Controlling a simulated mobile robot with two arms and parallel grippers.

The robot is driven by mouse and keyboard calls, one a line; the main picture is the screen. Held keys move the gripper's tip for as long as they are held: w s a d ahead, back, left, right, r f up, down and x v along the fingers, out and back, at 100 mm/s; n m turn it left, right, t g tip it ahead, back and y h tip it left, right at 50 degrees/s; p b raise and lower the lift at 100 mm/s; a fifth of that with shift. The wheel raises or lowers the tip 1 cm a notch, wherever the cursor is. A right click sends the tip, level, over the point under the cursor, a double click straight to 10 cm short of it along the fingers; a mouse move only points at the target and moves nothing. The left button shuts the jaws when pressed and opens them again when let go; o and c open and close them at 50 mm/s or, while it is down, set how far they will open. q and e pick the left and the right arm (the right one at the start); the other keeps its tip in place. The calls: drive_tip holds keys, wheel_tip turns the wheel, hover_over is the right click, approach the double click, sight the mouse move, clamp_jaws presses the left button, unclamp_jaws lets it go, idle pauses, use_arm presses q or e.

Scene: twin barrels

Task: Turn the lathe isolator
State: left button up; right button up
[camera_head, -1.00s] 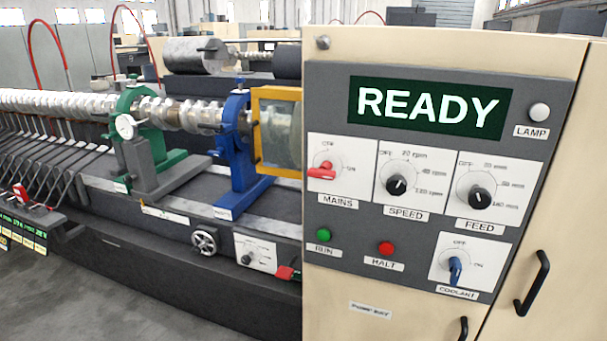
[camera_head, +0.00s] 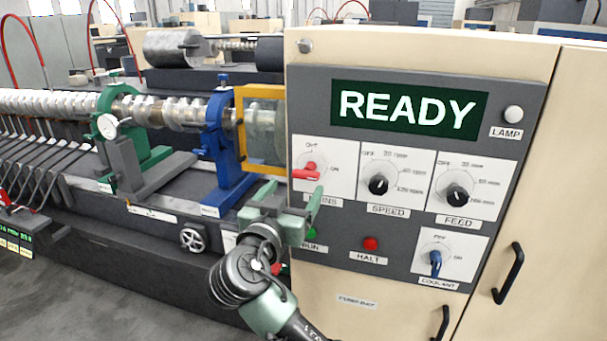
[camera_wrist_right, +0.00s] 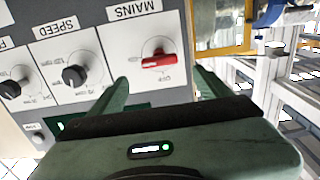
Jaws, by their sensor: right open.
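The red mains switch (camera_head: 306,174) is on the upper left of the grey control panel, above its partly covered MAINS label. Its red bar lies roughly level, and the dial is marked OFF and ON. In the right wrist view the red switch (camera_wrist_right: 158,61) appears upside down, ahead of my fingers. My right gripper (camera_head: 292,200) is open and empty, just below and left of the switch and apart from it. In the wrist view the open fingers (camera_wrist_right: 163,80) stand either side of the switch's line. No part is labelled isolator. My left gripper is out of view.
The display (camera_head: 409,108) reads READY. Speed (camera_head: 379,185) and feed (camera_head: 457,196) knobs sit right of the switch; a halt button (camera_head: 370,243) and blue coolant handle (camera_head: 435,262) sit lower. The lathe's yellow-framed guard (camera_head: 262,130) is close left of the panel.

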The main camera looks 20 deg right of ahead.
sight(304, 176)
drive_tip(key=p+x, duration=0.3)
drive_tip(key=x, duration=0.3)
drive_tip(key=shift+w+d, duration=0.15)
drive_tip(key=shift+d, duration=0.05)
drive_tip(key=shift+w+d+f, duration=0.1)
drive_tip(key=shift+w+d, duration=0.1)
drive_tip(key=shift+w, duration=0.1)
drive_tip(key=c, duration=1.4)
drive_tip(key=shift+o, duration=0.2)
